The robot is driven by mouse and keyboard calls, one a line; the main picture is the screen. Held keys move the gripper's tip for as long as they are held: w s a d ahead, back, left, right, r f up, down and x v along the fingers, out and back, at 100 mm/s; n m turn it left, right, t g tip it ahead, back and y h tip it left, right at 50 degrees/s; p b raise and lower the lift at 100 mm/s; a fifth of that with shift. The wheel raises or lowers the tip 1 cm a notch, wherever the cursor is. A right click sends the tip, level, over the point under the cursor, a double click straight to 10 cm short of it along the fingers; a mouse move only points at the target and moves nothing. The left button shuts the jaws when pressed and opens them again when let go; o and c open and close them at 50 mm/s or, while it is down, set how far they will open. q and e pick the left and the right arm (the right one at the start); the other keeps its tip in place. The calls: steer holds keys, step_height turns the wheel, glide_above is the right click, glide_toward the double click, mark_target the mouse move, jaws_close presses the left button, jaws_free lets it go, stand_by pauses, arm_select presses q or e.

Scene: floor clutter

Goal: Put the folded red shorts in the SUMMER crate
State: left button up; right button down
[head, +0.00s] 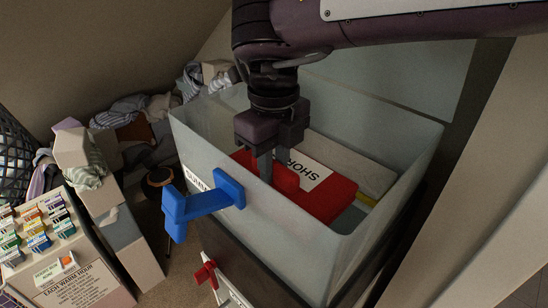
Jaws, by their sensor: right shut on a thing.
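I cannot tell whether the shorts rest fully on the crate bottom. My left gripper is not in view.
A pale flat item (350,160) lies in the crate behind the shorts. The blue handle (204,204) juts out from the crate's front wall. Heaped clothes and boxes (85,160) clutter the left floor, near a printed sign (85,290). A wall stands close on the right.

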steer(key=shift+f, duration=0.25)
steer(key=shift+f, duration=0.35)
steer(key=c, duration=1.3)
jaws_free()
steer(key=shift+o, duration=0.2)
step_height(320, 180, up, 13)
steer(key=shift+r, duration=0.15)
